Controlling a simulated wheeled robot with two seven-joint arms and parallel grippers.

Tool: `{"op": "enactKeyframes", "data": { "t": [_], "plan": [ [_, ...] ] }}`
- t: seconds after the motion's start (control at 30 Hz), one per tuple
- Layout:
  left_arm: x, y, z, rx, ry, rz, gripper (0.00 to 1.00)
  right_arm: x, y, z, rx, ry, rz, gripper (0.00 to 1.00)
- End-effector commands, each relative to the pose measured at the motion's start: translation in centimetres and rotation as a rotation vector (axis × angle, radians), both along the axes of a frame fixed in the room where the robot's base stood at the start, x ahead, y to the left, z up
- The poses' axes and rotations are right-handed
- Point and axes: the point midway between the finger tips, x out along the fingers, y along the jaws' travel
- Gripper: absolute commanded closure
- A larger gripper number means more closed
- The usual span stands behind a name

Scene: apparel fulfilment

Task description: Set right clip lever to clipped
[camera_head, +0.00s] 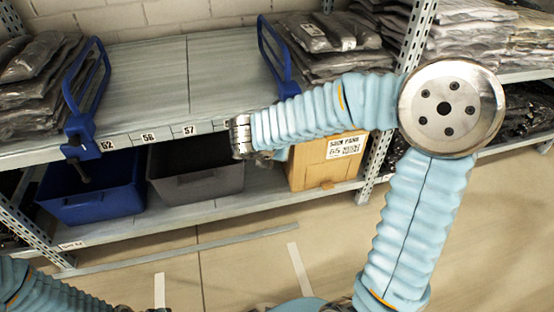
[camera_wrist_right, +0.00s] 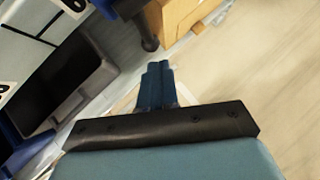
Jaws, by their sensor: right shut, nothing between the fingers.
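The right clip is part of the right blue divider (camera_head: 275,55) on the shelf. In the head view its clamp and lever at the shelf's front edge are hidden behind my right arm. In the right wrist view the blue clamp (camera_wrist_right: 104,8) is at the top edge, and its dark lever (camera_wrist_right: 140,25) points down from it to a round black knob. My right gripper (camera_wrist_right: 158,68) is shut and empty, its fingertips just below the knob in the picture. I cannot tell if they touch. Of my left arm only the forearm shows, at the lower left of the head view.
The left blue divider (camera_head: 88,90) has its own clamp and dark lever at the shelf front. Below are a blue bin (camera_head: 95,205), a grey bin (camera_head: 200,185) and a cardboard box (camera_head: 315,175). The box is close beside the knob. Bagged garments (camera_head: 320,35) lie right of the divider.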

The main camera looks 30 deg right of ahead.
Motion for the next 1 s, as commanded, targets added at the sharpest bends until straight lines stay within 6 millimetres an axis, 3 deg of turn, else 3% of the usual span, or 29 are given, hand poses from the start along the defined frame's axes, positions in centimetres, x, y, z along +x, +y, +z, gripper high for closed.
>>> {"op": "enactKeyframes", "data": {
  "t": [0.6, 1.0],
  "plan": [
    [0.0, 0.0, 1.9, 0.0, 0.0, 0.0, 0.61, 0.0, 0.0, 1.9, 0.0, 0.003, 0.002, 1.0],
    [0.0, 0.0, 1.7, 0.001, 0.001, 0.0, 0.61, -0.1, 0.1, 1.7, 0.0, 0.003, 0.002, 1.0]
  ]
}}
